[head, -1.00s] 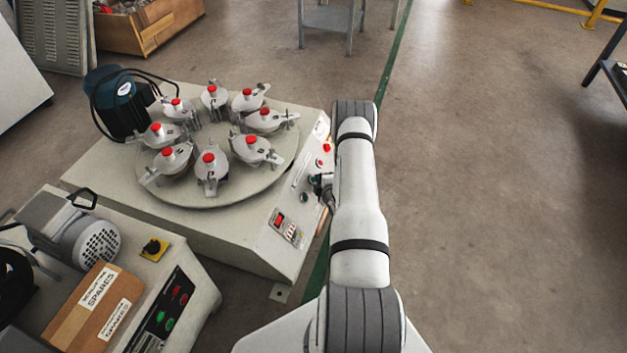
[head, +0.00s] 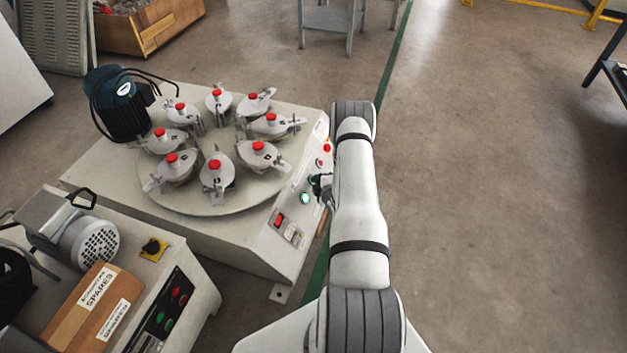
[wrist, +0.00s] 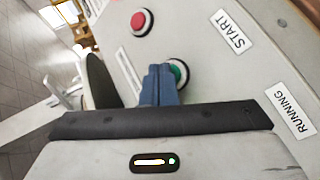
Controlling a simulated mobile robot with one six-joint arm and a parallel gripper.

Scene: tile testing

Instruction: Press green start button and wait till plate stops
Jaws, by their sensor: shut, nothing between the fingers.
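My gripper (wrist: 160,70) is shut and empty, its blue fingertips at the green start button (wrist: 181,73) in the wrist view. The fingers cover part of the button; I cannot tell whether they touch it. In the head view my gripper (head: 319,185) is at the machine's sloped panel, partly behind my arm. A green lamp (head: 305,198) glows brightly on that panel. The round plate (head: 255,186) bears several grey clamped holders with red knobs (head: 215,164). A START label (wrist: 229,32) and a RUNNING label (wrist: 291,110) show in the wrist view.
A red button (wrist: 141,22) sits near the green one. A second machine (head: 200,290) with a cardboard box (head: 75,310) stands front left. A dark motor (head: 118,105) stands behind the plate. The floor to the right is open.

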